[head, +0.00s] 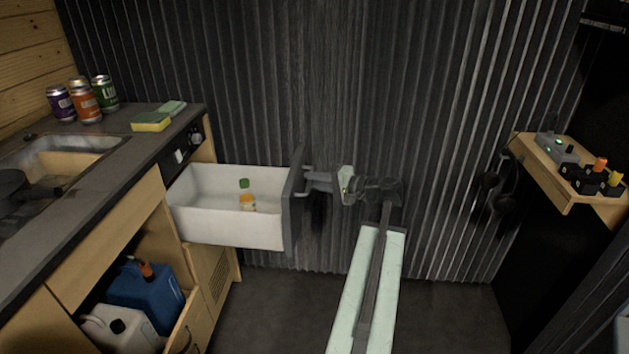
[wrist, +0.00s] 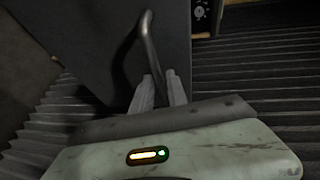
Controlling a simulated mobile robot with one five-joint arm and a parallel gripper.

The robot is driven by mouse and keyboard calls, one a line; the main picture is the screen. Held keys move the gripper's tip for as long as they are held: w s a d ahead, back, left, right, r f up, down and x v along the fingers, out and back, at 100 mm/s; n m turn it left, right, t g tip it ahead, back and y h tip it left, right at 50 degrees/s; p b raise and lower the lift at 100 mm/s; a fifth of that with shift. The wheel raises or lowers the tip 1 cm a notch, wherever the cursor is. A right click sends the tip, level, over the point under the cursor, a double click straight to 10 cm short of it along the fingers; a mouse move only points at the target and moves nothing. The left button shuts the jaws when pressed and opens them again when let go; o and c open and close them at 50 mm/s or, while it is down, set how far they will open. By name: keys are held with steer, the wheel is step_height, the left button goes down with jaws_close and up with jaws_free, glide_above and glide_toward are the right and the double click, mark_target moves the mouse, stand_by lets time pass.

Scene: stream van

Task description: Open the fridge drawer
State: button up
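The fridge drawer (head: 225,228) stands pulled out from the end of the counter, its white inside showing. Its dark front panel (head: 290,218) faces right and fills much of the upper left of the wrist view (wrist: 95,50). The drawer's dark bar handle (wrist: 150,45) runs down between my two fingers. My gripper (head: 316,180) is at the front panel, with its fingers on either side of the handle. It looks shut on the handle in the wrist view (wrist: 160,92); the exact contact is partly hidden.
The counter (head: 120,150) at left holds several cans (head: 84,103) and a sponge (head: 150,122). Blue (head: 150,293) and white (head: 112,330) canisters sit below. A wooden shelf (head: 545,170) projects at right. Floor between is clear.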

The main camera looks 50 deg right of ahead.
steer(key=shift+o, duration=0.5)
steer(key=shift+a, duration=0.1)
steer(key=p+v, duration=0.1)
steer(key=v, duration=0.6)
steer(key=shift+s, duration=0.4)
